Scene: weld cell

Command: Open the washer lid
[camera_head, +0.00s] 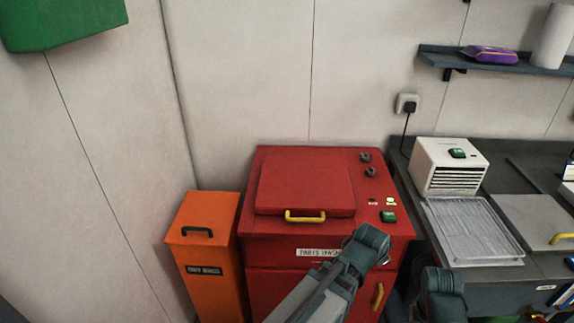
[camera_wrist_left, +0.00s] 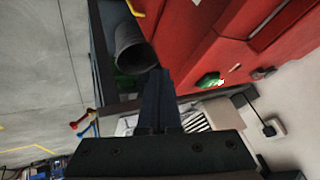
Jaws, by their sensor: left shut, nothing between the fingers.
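The red parts washer (camera_head: 325,253) stands against the back wall and also shows in the left wrist view (camera_wrist_left: 235,45). Its red lid (camera_head: 305,180) lies flat and shut on top. A yellow handle (camera_head: 305,216) sits on the lid's front edge. The left gripper (camera_wrist_left: 158,75) shows in the left wrist view with its dark fingers together and empty, apart from the washer. In the head view, teal and grey arm links of mine cover part of the washer's front; no gripper fingers show there. My right gripper is not in view.
An orange bin (camera_head: 205,250) with a dark handle stands left of the washer. Knobs and a green button (camera_head: 388,216) are right of the lid. A workbench at right holds a white vented box (camera_head: 447,165) and a grey tray (camera_head: 472,230). A shelf (camera_head: 500,62) hangs above.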

